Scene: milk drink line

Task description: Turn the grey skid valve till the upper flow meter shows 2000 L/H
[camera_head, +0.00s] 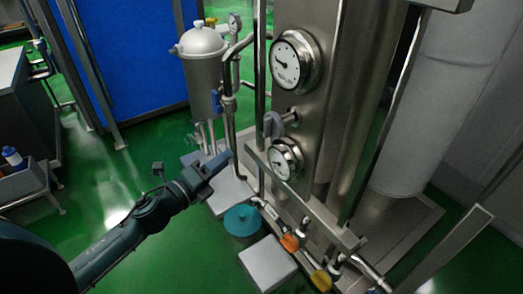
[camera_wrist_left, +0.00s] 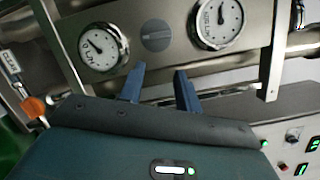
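The upper flow meter (camera_head: 290,62) is a round white dial on the steel skid panel; its number is too small to read. A second dial (camera_head: 286,160) sits below it. The grey skid valve (camera_head: 273,124) is a small handle between the two dials. In the left wrist view the valve (camera_wrist_left: 156,38) is a round grey knob with a bar, between the two dials. My left gripper (camera_head: 221,162) is left of and below the valve, apart from it. In the wrist view its two blue fingers (camera_wrist_left: 160,77) are spread and empty. My right gripper is not in view.
A horizontal steel rail (camera_head: 300,195) runs in front of the lower dial. Pipes with orange handles (camera_head: 290,242), a teal round object (camera_head: 243,220) and a grey block (camera_head: 270,263) stand low. Green floor on the left is open.

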